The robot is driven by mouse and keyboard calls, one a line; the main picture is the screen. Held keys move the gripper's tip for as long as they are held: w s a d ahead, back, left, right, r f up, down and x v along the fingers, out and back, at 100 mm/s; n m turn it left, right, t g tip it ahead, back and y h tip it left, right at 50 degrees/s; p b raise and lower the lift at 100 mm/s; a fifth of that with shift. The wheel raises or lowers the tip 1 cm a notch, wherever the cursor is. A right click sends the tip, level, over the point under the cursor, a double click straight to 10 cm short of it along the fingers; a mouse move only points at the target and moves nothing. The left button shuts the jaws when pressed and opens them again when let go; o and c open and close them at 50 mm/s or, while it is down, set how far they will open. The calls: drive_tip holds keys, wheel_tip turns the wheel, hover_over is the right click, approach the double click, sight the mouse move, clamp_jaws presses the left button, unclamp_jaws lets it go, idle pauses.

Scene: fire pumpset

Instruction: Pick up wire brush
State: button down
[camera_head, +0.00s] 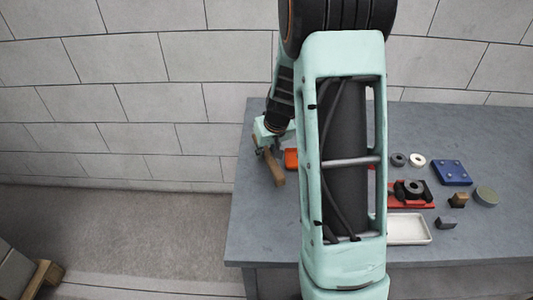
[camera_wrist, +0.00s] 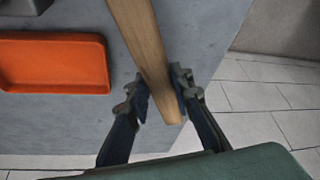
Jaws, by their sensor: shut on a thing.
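The wire brush shows as a long wooden handle (camera_wrist: 145,40) in the wrist view, running from the top edge down between my fingers. My gripper (camera_wrist: 163,92) is shut on the handle near its lower end, one finger on each side. The bristles are out of the wrist view. In the head view the wooden brush (camera_head: 270,168) is at the left end of the grey table, with my gripper (camera_head: 272,148) at it. I cannot tell whether it touches the table. My own arm hides part of the table.
An orange tray (camera_wrist: 55,65) lies left of the brush; it also shows in the head view (camera_head: 291,158). The table's left edge is close to the brush.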

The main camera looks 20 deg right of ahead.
drive_tip(key=p+v, duration=0.1)
drive_tip(key=v, duration=0.2)
drive_tip(key=p+v, duration=0.1)
drive_tip(key=v, duration=0.2)
drive_tip(key=s+p+v, duration=0.1)
drive_tip(key=v, duration=0.2)
drive_tip(key=shift+s+a+f, duration=0.15)
drive_tip(key=shift+a, duration=0.15)
drive_tip(key=s+a+r, duration=0.1)
drive_tip(key=s+r, duration=0.2)
drive_tip(key=s, duration=0.6)
drive_tip(key=shift+a+r+p, duration=0.15)
drive_tip(key=shift+r+p, duration=0.15)
drive_tip(key=shift+r, duration=0.05)
drive_tip(key=shift+s, duration=0.1)
